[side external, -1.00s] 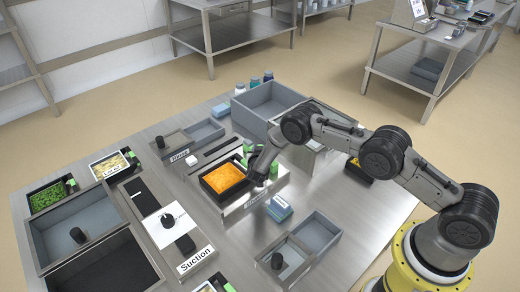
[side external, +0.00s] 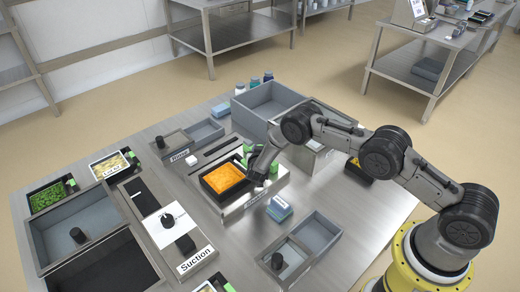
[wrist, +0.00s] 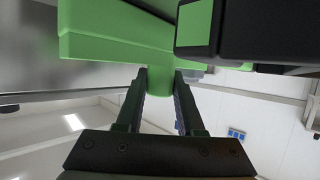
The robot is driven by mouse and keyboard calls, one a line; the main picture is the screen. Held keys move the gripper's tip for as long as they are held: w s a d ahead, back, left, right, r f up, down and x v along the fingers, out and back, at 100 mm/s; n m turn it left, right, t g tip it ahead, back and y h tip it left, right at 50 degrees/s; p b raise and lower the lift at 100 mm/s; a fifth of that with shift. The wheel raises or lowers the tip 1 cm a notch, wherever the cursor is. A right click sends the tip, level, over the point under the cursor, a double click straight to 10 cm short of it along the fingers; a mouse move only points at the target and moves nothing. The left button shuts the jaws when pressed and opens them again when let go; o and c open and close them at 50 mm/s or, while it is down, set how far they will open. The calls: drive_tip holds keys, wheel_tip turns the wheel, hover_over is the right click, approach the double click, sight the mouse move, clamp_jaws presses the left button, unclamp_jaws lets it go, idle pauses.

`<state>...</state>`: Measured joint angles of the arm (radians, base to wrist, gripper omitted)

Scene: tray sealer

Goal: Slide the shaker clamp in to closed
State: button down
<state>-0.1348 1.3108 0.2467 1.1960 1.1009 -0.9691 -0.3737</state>
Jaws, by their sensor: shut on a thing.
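The shaker clamp is most likely the green part on the shaker station around the black tray of orange food (side external: 226,180). Green pieces show behind my gripper in the side view, one of them a green block (side external: 273,168) just right of it. In the wrist view a wide green bar (wrist: 110,38) crosses the top, with a short green stub between my fingertips. My gripper (wrist: 160,78) is shut on this green part; in the side view my gripper (side external: 257,176) is at the tray's right edge. My fingers hide much of the clamp there, so its exact position is unclear.
A grey bin (side external: 268,108) stands behind the station. Blue blocks (side external: 279,208) and an open grey box (side external: 316,236) lie in front. A black part (wrist: 245,28) fills the wrist view's upper right. The steel table's right side (side external: 365,205) is mostly bare.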

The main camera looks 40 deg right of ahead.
drive_tip(key=a, duration=0.7)
drive_tip(key=c, duration=0.5)
unclamp_jaws()
drive_tip(key=v, duration=1.3)
drive_tip(key=shift+s+a+r, duration=0.2)
drive_tip(key=shift+s, duration=0.1)
